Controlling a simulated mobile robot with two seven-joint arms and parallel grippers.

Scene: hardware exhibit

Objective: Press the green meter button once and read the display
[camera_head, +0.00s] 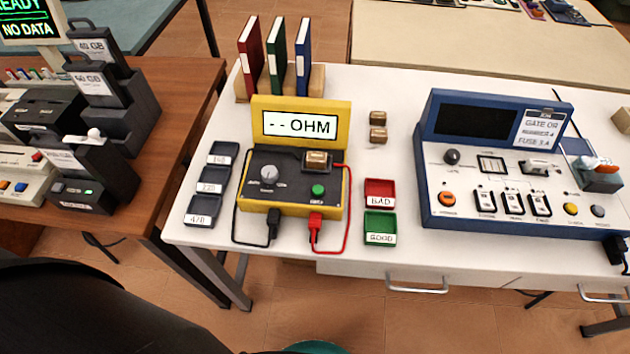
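The yellow meter (258,203) stands on the white table. Its display (299,125) reads "-- OHM". The green button (318,190) is on the right of the meter's dark panel, below a small brown component (317,160) seated in a socket. A grey dial (269,172) is at the panel's left. A black plug and a red plug (315,222) with leads sit at the meter's front edge. Nothing covers the button. Neither of my grippers shows in the head view.
Trays marked 220 (213,180) and the like lie left of the meter. Red BAD (380,190) and green GOOD (380,229) trays lie right. Two loose components (378,135) are behind them. A blue tester (432,200) stands farther right; binders (276,55) stand behind.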

